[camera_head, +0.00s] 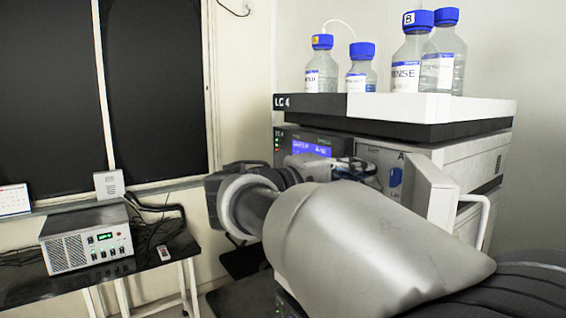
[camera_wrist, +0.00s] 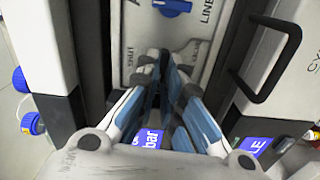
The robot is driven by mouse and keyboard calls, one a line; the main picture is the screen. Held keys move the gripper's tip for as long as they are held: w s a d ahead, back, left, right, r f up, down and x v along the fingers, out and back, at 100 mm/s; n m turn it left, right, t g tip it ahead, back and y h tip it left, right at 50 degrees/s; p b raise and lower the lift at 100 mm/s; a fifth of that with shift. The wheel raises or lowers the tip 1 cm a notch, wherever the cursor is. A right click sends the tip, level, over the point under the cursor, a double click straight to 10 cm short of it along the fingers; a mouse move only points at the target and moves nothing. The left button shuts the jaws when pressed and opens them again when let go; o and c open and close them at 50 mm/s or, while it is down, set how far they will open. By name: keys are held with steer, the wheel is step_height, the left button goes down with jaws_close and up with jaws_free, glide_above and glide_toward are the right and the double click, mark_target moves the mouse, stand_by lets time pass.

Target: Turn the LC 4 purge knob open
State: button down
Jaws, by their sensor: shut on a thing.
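The LC 4 stack (camera_head: 310,103) stands right of centre in the head view, with its name on the top tray's front edge. My gripper (camera_head: 358,168) reaches its front panel. In the wrist view my gripper (camera_wrist: 164,58) has its two blue-grey fingers drawn together at the tips against a pale panel (camera_wrist: 185,50). Small lettering that seems to read SHUT is left of the tips. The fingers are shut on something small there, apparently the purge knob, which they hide. I cannot tell how far it is turned.
A blue LINE selector knob (camera_wrist: 172,7) sits just above the fingertips. A dark handle (camera_wrist: 272,62) juts out at the right. Blue-capped bottles (camera_head: 322,65) stand on top of the stack. A black bench (camera_head: 150,262) with a grey instrument (camera_head: 70,252) is at the left.

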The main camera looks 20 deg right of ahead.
steer(key=shift+n, duration=0.3)
stand_by(0.4)
steer(key=c, duration=1.7)
jaws_free()
steer(key=v, duration=1.2)
